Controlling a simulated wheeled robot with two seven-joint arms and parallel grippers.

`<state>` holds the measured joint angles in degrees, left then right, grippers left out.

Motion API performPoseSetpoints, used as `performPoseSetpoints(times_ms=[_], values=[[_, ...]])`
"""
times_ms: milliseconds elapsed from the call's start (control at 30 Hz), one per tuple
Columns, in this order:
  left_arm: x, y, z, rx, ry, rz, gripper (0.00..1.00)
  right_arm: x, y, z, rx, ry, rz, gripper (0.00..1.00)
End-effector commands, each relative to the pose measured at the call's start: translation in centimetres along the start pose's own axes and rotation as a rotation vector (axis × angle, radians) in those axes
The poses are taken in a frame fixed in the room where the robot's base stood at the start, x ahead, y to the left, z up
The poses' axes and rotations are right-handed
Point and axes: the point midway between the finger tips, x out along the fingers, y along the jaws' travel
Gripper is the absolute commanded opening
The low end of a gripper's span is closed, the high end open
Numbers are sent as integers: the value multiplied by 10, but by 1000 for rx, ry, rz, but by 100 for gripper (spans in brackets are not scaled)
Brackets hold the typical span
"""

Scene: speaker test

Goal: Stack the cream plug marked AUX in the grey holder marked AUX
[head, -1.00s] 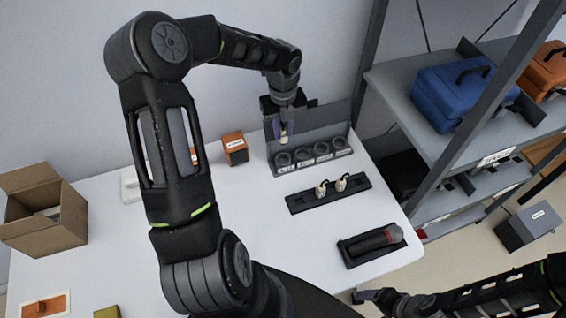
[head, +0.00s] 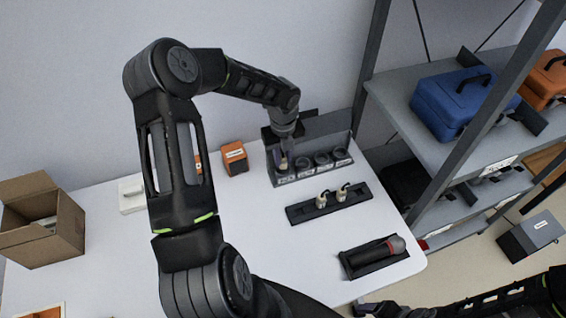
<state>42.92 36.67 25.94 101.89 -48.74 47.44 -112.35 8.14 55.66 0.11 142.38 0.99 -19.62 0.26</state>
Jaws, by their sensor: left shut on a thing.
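My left gripper (head: 282,152) points down over the left end of the grey holder (head: 312,173). It is shut on a cream plug (head: 284,164), which is mostly hidden by the fingers and hangs at the leftmost round socket. I cannot tell whether the plug is inside the socket or just above it. Three other round sockets show to the right. The labels on the holder's front are too small to read. My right gripper (head: 372,309) is at the bottom edge, partly cut off, and its jaws are unclear.
A black strip (head: 298,214) with two more cream plugs (head: 322,199) lies in front of the holder. An orange box (head: 235,158) stands left of the holder, a cardboard box (head: 64,235) at far left. Shelving stands right.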

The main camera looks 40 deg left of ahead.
Motion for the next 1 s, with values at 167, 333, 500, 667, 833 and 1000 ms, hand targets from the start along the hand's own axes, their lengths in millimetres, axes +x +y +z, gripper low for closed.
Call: performPoseSetpoints(times_ms=[167,333,500,667,833,1000], values=[[23,0,1,-1,-1,-2,0,19,4,0,-3,6,-6,76],[20,0,1,0,-2,-2,0,16,3,0,-3,6,-6,76],[23,0,0,0,-1,-1,0,18,4,0,-4,6,-6,76],[28,-1,0,0,-1,-2,0,22,4,-1,-4,7,-8,76],[27,0,0,0,-1,-1,34,20,4,-1,-4,7,-8,76],[27,0,0,0,-1,-1,42,20,4,-1,-4,7,-7,76]])
